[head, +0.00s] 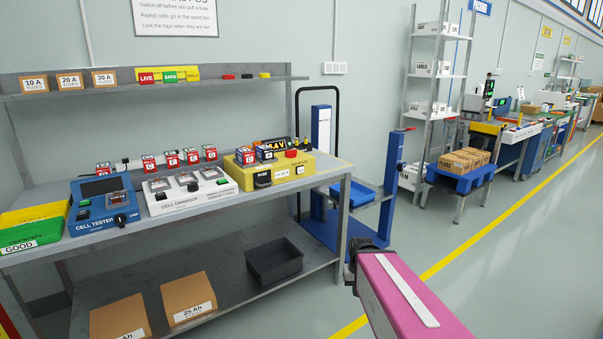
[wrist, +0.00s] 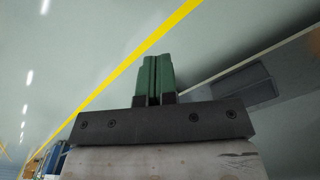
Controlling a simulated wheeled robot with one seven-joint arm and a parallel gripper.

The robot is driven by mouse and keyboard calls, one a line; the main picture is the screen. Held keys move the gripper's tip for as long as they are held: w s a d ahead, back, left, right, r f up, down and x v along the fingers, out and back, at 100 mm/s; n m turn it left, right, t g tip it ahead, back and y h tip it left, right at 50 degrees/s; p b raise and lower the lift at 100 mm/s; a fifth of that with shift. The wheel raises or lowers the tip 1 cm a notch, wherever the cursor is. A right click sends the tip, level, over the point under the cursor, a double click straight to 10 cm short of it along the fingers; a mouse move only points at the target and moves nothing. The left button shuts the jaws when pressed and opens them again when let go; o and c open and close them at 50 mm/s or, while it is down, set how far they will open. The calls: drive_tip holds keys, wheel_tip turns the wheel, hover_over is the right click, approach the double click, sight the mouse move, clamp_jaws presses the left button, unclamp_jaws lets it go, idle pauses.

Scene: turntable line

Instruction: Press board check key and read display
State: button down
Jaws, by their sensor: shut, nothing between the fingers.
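A yellow unit (head: 318,164) stands at the right end of the workbench, with a red knob (head: 291,153), a black front part and small labels too small to read. Behind the knob is a dark panel with yellow characters (head: 272,144), partly hidden and not clearly readable. A blue cell tester (head: 95,226) at the left has a dark screen (head: 101,186). I cannot tell which part is the board check key. My gripper (wrist: 153,80) shows green fingers closed together and empty in the wrist view. In the head view my pink arm is right of the bench, apart from the units.
A white cell charger (head: 185,207) and several red-and-white boxes stand on the workbench (head: 340,172). A yellow and green tray pair is at far left. A black bin (head: 274,262) sits on the lower shelf.

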sight(301, 170)
drive_tip(key=shift+w, duration=0.1)
idle(0.6)
drive_tip(key=w+a+r+t+y, duration=0.1)
drive_tip(key=w+a+r+t, duration=0.25)
drive_tip(key=w, duration=0.45)
drive_tip(key=w+a+r+t, duration=0.2)
drive_tip(key=w+r+t, duration=0.15)
drive_tip(key=w, duration=0.35)
drive_tip(key=w+a+r+t+y, duration=0.1)
drive_tip(key=w+a+r+t, duration=0.1)
drive_tip(key=w+t, duration=0.45)
drive_tip(key=w+a+r+m+t+h, duration=0.1)
drive_tip(key=w+r+t, duration=0.3)
drive_tip(key=r, duration=0.5)
drive_tip(key=w+a+r+m+t+h, duration=0.2)
drive_tip(key=w+r+t, duration=0.3)
drive_tip(key=r, duration=0.4)
drive_tip(key=shift+w+a+r+t+h, duration=0.15)
drive_tip(key=shift+a+r+t+h, duration=0.15)
drive_tip(key=shift+a+t, duration=0.4)
drive_tip(key=shift+w+a+f, duration=0.1)
drive_tip(key=shift+w+a, duration=0.8)
drive_tip(key=shift+w, duration=0.4)
drive_tip(key=shift+w+a, duration=0.85)
drive_tip(key=shift+w, duration=0.3)
drive_tip(key=shift+w+a, duration=0.8)
drive_tip(key=shift+w, duration=0.4)
drive_tip(key=shift+w, duration=0.1)
